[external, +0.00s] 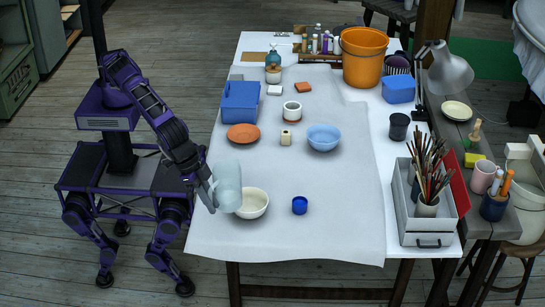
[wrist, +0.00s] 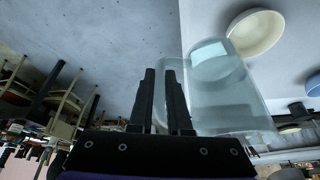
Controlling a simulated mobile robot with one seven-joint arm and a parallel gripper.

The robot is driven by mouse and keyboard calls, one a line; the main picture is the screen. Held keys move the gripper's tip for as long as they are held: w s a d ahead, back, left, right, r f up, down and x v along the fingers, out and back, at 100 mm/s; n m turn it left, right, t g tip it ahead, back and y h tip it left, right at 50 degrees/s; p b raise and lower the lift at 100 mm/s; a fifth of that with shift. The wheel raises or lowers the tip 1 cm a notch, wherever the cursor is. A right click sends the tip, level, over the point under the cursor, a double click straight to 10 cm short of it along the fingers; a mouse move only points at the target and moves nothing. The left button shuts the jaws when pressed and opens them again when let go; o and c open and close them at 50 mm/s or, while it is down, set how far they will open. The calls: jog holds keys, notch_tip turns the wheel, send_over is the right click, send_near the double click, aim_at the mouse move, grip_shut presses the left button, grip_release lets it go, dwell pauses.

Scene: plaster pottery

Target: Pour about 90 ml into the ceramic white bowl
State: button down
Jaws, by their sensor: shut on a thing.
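A clear, pale-blue pitcher (external: 229,186) is held by my gripper (external: 207,190) at the front left of the table. My gripper (wrist: 161,70) is shut on it at its side. In the wrist view, the pitcher (wrist: 238,108) fills the right of the fingers and shows a paler oval inside. Whether that is liquid surface or base, I cannot tell. The pitcher looks near upright with a slight lean. The ceramic white bowl (external: 254,205) sits on the table just right of it and looks empty; it also shows in the wrist view (wrist: 255,34). No stream is visible.
A small dark-blue cup (external: 300,205) stands right of the white bowl. A light-blue bowl (external: 323,138), an orange plate (external: 243,133) and a white pot (external: 292,110) stand farther back. A grey tray (external: 427,228) with brushes is at the right. The cloth's front is clear.

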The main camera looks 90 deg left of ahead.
notch_tip(320, 180, down, 13)
jog(key=s+d, duration=0.1)
jog(key=shift+s+d+f, duration=0.2)
jog(key=shift+s+d, duration=0.15)
jog(key=shift+d, duration=0.05)
jog(key=shift+r, duration=0.1)
